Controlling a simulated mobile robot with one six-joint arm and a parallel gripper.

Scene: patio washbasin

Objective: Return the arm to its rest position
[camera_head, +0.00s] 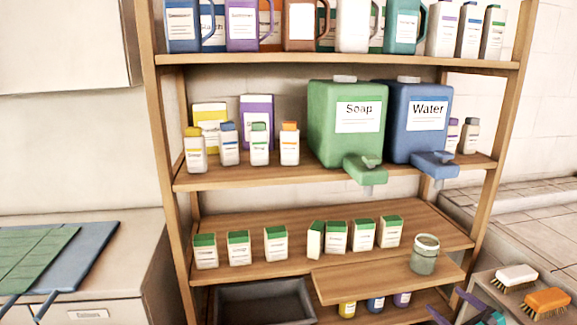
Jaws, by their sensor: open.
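My gripper (447,302) shows at the bottom right edge, with purple fingers apart and a teal part behind them. It is open, and nothing is seen between the fingers. It is in front of the lower shelves, below and right of a pale green jar (424,262). The rest of my arm is out of view.
The jar stands on a projecting wooden board (370,284). Above are a green Soap dispenser (340,140) and a blue Water dispenser (412,140). Two brushes (546,301) lie at right, close to my gripper. A dark basin (262,303) sits low at left.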

